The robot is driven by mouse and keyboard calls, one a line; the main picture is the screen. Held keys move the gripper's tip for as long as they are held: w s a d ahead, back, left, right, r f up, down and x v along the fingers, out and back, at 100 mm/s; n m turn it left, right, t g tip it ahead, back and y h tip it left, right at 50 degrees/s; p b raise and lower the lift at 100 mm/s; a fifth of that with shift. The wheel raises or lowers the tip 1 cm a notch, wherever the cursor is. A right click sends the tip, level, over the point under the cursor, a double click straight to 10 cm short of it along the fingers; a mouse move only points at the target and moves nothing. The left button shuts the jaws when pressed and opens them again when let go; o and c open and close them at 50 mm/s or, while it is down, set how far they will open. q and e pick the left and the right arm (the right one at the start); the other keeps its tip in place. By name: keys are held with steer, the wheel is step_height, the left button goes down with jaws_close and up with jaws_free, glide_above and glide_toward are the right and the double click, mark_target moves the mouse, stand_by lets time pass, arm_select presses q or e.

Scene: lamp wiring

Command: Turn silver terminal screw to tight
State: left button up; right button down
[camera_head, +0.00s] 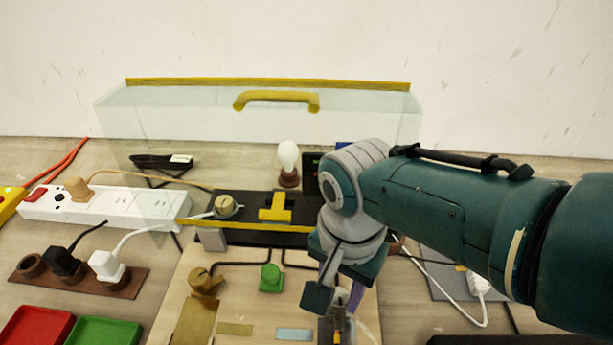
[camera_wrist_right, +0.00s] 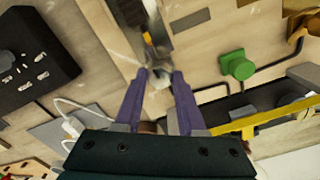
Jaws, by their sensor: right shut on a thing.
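My right gripper (camera_head: 342,297) reaches down over the right part of the wooden board (camera_head: 250,310). In the right wrist view its two purple fingers (camera_wrist_right: 162,76) are closed around the silver terminal screw (camera_wrist_right: 160,80), at the end of a silver strip (camera_wrist_right: 140,30). The gripper hides most of the screw in the head view, and how tight it is cannot be told. A brass terminal screw (camera_head: 206,281) stands on the left of the board. My left gripper is not in view.
A green knob (camera_head: 270,278) stands mid-board, also in the wrist view (camera_wrist_right: 237,66). Behind are a bulb (camera_head: 288,157) and a clear cover with a yellow handle (camera_head: 276,97). A white power strip (camera_head: 120,207) and red and green trays (camera_head: 105,331) lie left.

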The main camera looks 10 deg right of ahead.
mark_target(339, 295)
steer(key=shift+m, duration=0.6)
steer(key=c, duration=0.5)
jaws_free()
step_height(339, 295, up, 10)
steer(key=p, duration=0.6)
steer(key=shift+p, duration=0.4)
